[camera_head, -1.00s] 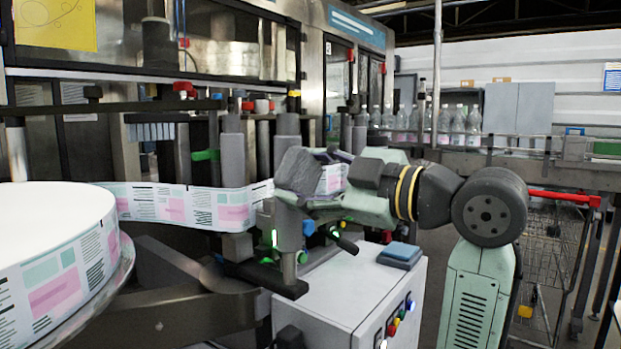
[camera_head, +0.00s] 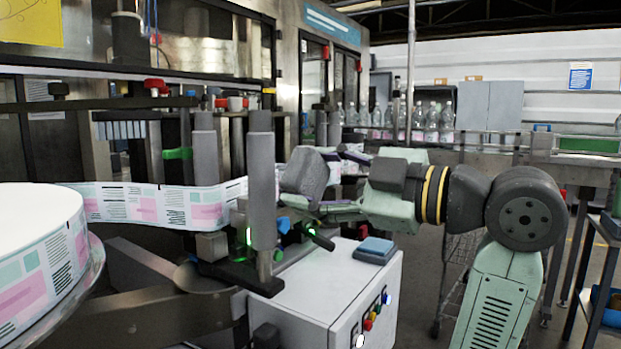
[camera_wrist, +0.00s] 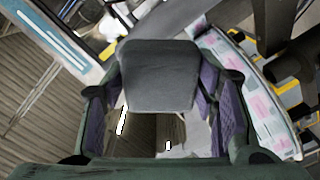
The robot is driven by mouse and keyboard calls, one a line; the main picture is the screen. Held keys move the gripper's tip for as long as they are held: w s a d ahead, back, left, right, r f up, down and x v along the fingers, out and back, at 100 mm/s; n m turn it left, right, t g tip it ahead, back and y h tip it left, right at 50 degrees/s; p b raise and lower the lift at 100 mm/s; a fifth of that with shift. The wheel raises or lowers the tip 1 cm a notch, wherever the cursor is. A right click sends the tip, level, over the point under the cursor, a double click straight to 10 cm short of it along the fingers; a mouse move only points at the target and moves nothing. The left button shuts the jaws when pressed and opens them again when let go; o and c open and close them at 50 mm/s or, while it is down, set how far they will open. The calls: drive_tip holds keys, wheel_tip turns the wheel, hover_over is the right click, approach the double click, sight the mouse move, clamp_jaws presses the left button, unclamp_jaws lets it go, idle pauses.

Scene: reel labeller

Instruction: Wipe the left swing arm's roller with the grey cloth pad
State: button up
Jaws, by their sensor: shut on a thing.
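The grey cloth pad (camera_head: 304,172) is held in my gripper (camera_head: 325,190). In the wrist view the pad (camera_wrist: 158,76) sits between the two purple-lined fingers of my gripper (camera_wrist: 160,110), which are shut on it. A grey upright roller (camera_head: 262,185) stands on a dark arm (camera_head: 240,278) just left of the pad in the head view. A narrow gap shows between pad and roller there; their depth apart is hard to tell. More grey rollers (camera_head: 205,150) stand further back, and I cannot tell for sure which arm is the left one.
The label web (camera_head: 150,205) runs from the big reel (camera_head: 40,240) past the rollers. A white cabinet (camera_head: 335,300) with coloured buttons stands below my gripper, with a blue pad (camera_head: 376,246) on top. Bottles (camera_head: 430,120) stand on the conveyor behind.

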drive_tip(key=shift+d, duration=0.1)
drive_tip(key=shift+v, duration=1.45)
